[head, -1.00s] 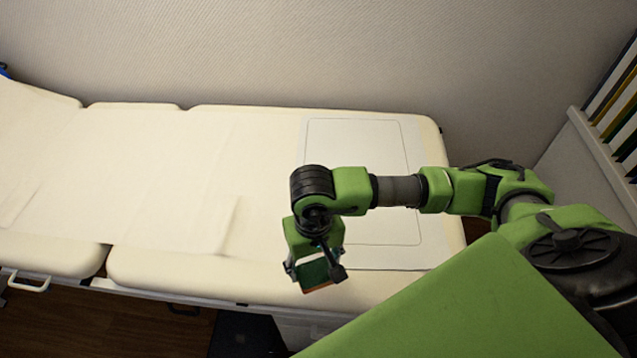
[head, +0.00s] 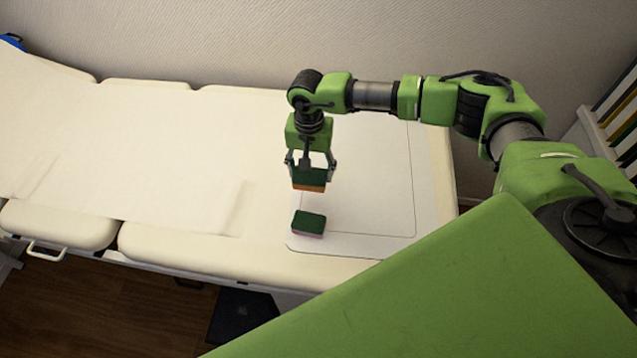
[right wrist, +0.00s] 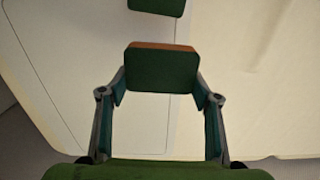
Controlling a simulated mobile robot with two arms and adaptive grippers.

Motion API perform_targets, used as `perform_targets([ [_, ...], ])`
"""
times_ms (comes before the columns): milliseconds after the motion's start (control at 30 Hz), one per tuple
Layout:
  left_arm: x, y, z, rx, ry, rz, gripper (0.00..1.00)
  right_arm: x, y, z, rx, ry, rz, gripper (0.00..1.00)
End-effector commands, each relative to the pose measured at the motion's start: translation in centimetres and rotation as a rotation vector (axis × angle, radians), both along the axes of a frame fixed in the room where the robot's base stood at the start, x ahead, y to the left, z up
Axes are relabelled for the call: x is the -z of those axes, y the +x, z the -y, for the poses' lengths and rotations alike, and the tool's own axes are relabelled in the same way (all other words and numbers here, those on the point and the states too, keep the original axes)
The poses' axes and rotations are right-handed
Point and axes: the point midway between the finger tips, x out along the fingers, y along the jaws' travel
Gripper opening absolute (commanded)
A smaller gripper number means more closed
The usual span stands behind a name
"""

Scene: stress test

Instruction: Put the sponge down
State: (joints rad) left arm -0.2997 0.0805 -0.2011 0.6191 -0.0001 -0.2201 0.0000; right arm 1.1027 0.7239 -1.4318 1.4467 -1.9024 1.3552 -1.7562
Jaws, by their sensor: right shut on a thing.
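My right gripper (head: 311,172) points down and is shut on a sponge (head: 309,182) with a dark green face and an orange edge. It holds this sponge above the bed, clear of the surface. In the right wrist view the held sponge (right wrist: 161,70) sits between the two fingers (right wrist: 160,98). A second green sponge (head: 309,223) lies at the left edge of the pale mat, below the held one in the head view. Part of it shows at the top of the right wrist view (right wrist: 157,5). My left gripper is not in view.
A thin pale mat (head: 385,225) with a rounded outline lies on the right end of the cream padded bed (head: 190,125). Bare mat and bed lie around the resting sponge. A wall stands behind the bed; colored slats are at the far right.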

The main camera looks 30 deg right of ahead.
Motion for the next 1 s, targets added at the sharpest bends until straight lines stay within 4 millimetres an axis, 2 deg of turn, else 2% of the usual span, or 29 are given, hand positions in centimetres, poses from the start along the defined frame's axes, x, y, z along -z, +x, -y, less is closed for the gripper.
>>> perform_targets([
  [33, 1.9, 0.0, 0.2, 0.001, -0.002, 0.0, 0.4, 2.2, 0.3, 0.6, 0.0, 0.0, -0.002, 0.41],
  [100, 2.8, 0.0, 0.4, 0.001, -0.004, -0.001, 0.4, 3.2, 0.9, 1.4, -0.001, 0.001, -0.001, 0.41],
  [467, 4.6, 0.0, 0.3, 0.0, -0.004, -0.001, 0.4, 5.2, 1.9, 3.1, -0.002, 0.001, -0.002, 0.41],
  [667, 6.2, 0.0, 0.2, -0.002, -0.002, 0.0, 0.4, 8.1, 2.0, 3.3, -0.004, 0.001, -0.004, 0.41],
  [1000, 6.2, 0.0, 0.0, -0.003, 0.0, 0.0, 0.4, 8.5, 2.0, 3.3, -0.004, 0.001, -0.003, 0.41],
])
